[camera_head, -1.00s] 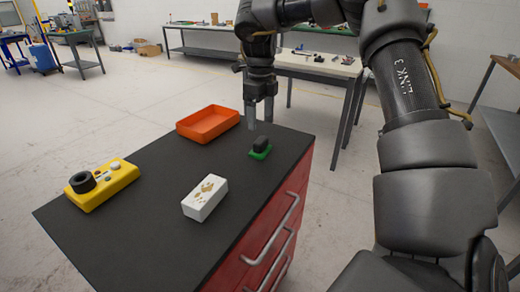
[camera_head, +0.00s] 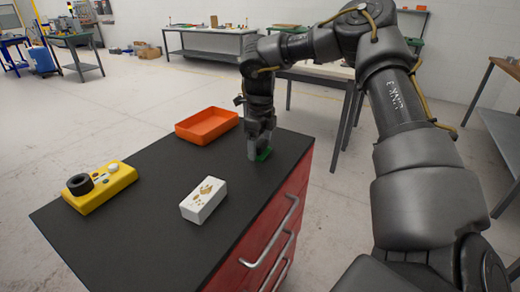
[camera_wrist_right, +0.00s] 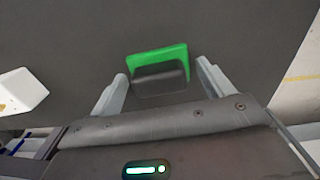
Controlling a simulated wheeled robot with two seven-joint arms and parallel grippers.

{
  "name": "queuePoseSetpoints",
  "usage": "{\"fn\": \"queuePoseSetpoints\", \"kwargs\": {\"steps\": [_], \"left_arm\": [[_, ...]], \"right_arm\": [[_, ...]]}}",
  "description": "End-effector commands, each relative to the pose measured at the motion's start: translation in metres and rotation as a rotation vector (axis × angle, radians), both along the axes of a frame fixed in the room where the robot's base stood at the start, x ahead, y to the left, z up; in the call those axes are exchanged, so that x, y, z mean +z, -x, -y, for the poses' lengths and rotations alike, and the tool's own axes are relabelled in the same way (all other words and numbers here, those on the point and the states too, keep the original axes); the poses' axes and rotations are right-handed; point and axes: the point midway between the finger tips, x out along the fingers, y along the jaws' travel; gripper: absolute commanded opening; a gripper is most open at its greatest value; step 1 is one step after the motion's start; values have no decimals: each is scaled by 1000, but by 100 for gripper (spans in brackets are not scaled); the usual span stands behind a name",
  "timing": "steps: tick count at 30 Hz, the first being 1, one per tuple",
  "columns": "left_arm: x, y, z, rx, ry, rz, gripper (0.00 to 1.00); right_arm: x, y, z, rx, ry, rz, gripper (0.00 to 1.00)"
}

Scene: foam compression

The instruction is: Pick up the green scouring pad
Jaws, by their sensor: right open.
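The green scouring pad (camera_head: 264,154) lies on the black top of the red cabinet, near its right edge. In the right wrist view the pad (camera_wrist_right: 158,62) has a dark block-shaped grip (camera_wrist_right: 160,79) on it. My right gripper (camera_head: 259,155) is down at the pad and hides most of it in the head view. In the right wrist view my right gripper (camera_wrist_right: 162,78) is open, with one finger on each side of the dark grip and a gap on both sides. My left gripper is not in view.
An orange tray (camera_head: 207,126) stands just left of my right gripper. A white block with brown marks (camera_head: 204,200) and a yellow device with a black ring (camera_head: 101,188) lie on the black cabinet top (camera_head: 140,240). The front left of the top is clear.

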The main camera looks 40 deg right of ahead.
Motion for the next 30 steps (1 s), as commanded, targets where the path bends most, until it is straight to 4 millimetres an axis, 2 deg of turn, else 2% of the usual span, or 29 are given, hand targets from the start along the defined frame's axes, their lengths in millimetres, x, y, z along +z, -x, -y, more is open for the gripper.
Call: {"fn": "queuePoseSetpoints", "kwargs": {"steps": [5, 13, 22, 26, 30], "left_arm": [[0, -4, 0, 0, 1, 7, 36], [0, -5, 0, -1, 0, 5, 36], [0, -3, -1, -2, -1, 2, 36], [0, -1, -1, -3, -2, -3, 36], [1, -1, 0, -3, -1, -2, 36]], "right_arm": [[0, 0, 0, 0, 0, 0, 80], [0, 0, 0, 0, 0, 0, 45], [7, -1, 0, 1, 1, 3, 45], [28, -1, 0, 1, 3, 4, 45], [57, -1, 0, 0, 4, 5, 45]]}}
